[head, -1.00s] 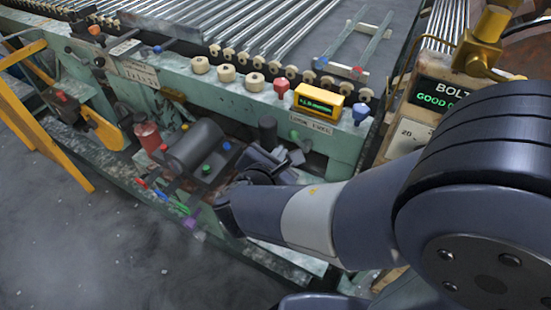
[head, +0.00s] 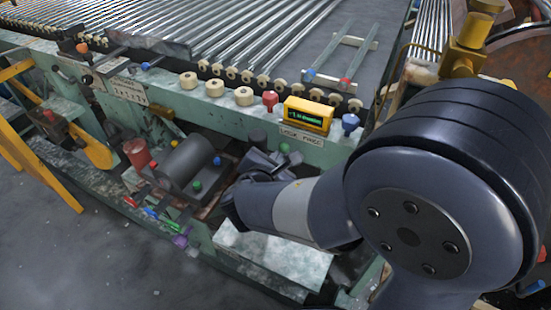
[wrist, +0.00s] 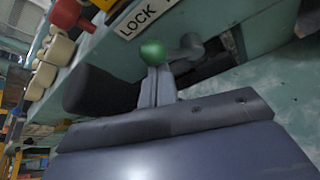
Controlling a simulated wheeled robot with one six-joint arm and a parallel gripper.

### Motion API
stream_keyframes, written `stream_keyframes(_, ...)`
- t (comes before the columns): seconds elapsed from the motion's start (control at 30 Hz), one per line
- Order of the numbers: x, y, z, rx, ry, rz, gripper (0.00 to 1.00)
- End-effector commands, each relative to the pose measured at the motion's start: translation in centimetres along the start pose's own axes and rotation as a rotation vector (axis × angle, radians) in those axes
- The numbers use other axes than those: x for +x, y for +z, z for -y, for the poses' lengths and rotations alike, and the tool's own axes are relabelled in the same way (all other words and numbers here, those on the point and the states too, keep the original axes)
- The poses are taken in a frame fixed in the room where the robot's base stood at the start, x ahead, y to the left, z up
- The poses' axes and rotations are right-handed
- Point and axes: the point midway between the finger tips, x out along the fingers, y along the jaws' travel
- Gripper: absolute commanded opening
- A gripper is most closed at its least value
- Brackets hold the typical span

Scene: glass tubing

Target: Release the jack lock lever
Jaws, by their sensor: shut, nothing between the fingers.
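The lock lever shows in the wrist view as a green ball knob (wrist: 152,52) beside a grey pivot (wrist: 187,47), below a label reading LOCK (wrist: 145,14). My gripper (wrist: 157,72) is shut and empty. Its two fingers lie together just below the knob in the picture; I cannot tell whether they touch it. In the head view my gripper (head: 272,158) is at the green machine's front, below the label (head: 301,135).
A black cylinder (wrist: 98,90) stands close left of my fingers. A grey drum with coloured knobs (head: 185,163) is left of my gripper in the head view. A yellow display box (head: 308,114), a red knob (head: 270,100) and a blue knob (head: 350,122) sit on the ledge above.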

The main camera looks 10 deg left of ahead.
Motion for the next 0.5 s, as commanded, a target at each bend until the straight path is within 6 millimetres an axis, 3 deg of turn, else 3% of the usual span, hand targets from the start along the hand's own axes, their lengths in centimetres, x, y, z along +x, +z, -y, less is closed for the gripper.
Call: stream_keyframes(0.5,-0.07,0.16,0.27,0.072,0.035,0.0,0.0)
